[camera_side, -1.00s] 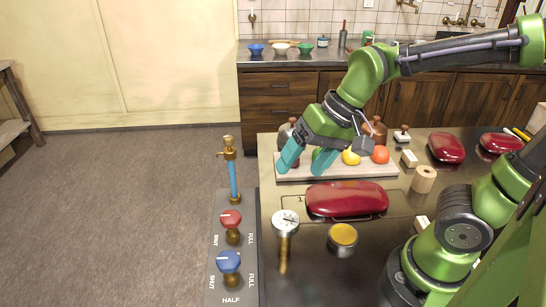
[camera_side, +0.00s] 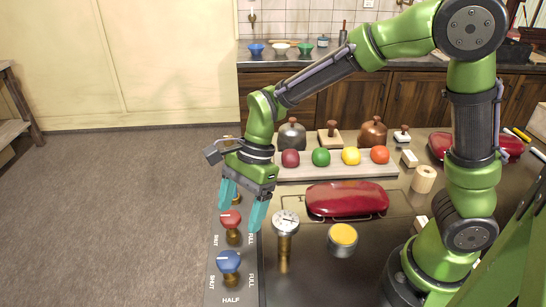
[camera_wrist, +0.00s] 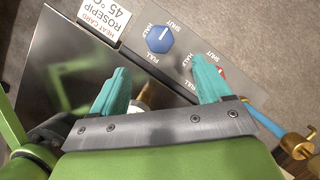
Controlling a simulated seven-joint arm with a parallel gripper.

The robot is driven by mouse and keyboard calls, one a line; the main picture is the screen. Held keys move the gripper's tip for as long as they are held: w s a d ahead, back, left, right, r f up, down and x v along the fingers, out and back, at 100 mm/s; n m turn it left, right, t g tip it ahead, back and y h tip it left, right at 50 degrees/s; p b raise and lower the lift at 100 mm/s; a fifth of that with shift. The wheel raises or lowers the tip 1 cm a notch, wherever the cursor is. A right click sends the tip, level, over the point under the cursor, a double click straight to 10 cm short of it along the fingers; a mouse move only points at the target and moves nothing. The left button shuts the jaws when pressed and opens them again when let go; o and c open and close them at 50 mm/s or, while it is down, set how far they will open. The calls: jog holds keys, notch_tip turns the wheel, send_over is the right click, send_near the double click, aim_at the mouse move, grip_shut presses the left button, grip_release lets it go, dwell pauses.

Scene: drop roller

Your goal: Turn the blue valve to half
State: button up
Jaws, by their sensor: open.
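The blue valve (camera_side: 229,262) is a blue knob on a brass stem, on the grey panel left of the table. Its white mark points toward the SHUT side in the side view. In the wrist view the blue valve (camera_wrist: 160,39) lies beyond my fingers, near the top. A red valve (camera_side: 231,219) stands behind it on the same panel. My gripper (camera_side: 243,222) is open, with teal fingers pointing down near the red valve, behind the blue one. In the wrist view my gripper (camera_wrist: 158,88) shows its fingers apart, and the red valve is mostly hidden by one finger.
A dial gauge (camera_side: 285,222) stands just right of the valves. A yellow-topped round tin (camera_side: 342,236) and a red lidded case (camera_side: 346,199) sit further right. A blue pipe with a brass fitting (camera_wrist: 297,143) is behind the red valve. A label card (camera_wrist: 102,16) is nearby.

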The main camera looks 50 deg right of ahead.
aim_at(228, 257)
jog(key=x, duration=1.1)
jog(key=shift+a, duration=0.1)
jog(key=c, duration=1)
